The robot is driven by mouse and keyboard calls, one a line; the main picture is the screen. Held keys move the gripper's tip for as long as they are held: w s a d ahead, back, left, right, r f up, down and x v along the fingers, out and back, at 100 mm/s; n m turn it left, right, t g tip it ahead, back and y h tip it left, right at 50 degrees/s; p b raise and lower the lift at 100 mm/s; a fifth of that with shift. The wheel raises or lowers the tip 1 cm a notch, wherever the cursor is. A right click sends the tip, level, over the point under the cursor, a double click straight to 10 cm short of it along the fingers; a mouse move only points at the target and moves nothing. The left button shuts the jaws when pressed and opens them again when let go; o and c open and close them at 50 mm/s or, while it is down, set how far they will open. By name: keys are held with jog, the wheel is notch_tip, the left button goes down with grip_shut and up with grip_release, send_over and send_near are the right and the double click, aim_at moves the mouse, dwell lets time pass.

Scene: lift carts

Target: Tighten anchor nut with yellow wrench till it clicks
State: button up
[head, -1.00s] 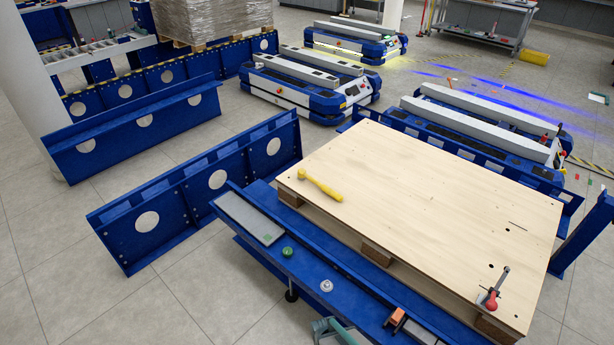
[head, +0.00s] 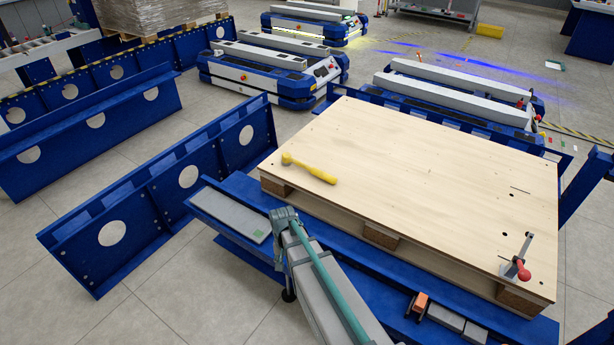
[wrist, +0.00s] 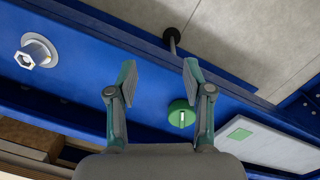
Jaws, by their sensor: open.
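The yellow wrench (head: 309,168) lies on the wooden board (head: 420,190) near its left corner, away from my gripper. A silver hex nut on a round washer, apparently the anchor nut (wrist: 28,58), sits on the blue beam at the left of the wrist view. In the head view my arm hides that part of the beam. My gripper (wrist: 160,75) is open and empty over the beam. A green round knob (wrist: 181,115) shows between its fingers, close to the right one; I cannot tell the height gap.
A grey plate with a green square (head: 238,218) lies on the blue beam. A red-handled clamp (head: 518,264) stands at the board's right corner. An orange block (head: 419,303) sits on the beam at right.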

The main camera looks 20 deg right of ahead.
aim_at(308, 167)
jog(key=w+d+r+m, duration=0.4)
jog(key=w+d+m, duration=0.1)
jog(key=w, duration=0.5)
jog(key=w+d+r+m, duration=0.4)
jog(key=w+d+m, duration=0.2)
jog(key=w, duration=0.4)
jog(key=w+d+r+m+b, duration=0.1)
jog(key=w+d+r+m, duration=0.3)
jog(key=w, duration=0.6)
jog(key=shift+w+d+r+m+t, duration=0.1)
jog(key=shift+d+r+m+t, duration=0.1)
jog(key=shift+d+m, duration=0.4)
jog(key=shift+w+d+r+m+t, duration=0.15)
jog(key=shift+d+m, duration=0.25)
jog(key=shift+m, duration=0.4)
jog(key=w+d+r+m, duration=0.1)
jog(key=d, duration=0.1)
jog(key=w+d+r+m, duration=0.3)
jog(key=w+d+m, duration=0.1)
jog(key=shift+w+r, duration=0.25)
jog(key=shift+r, duration=0.15)
jog(key=shift+d+m, duration=0.2)
jog(key=shift+m, duration=0.2)
jog(key=shift+d+f+b, duration=0.1)
jog(key=shift+f+b, duration=0.7)
jog(key=shift+f, duration=4.45)
grip_shut()
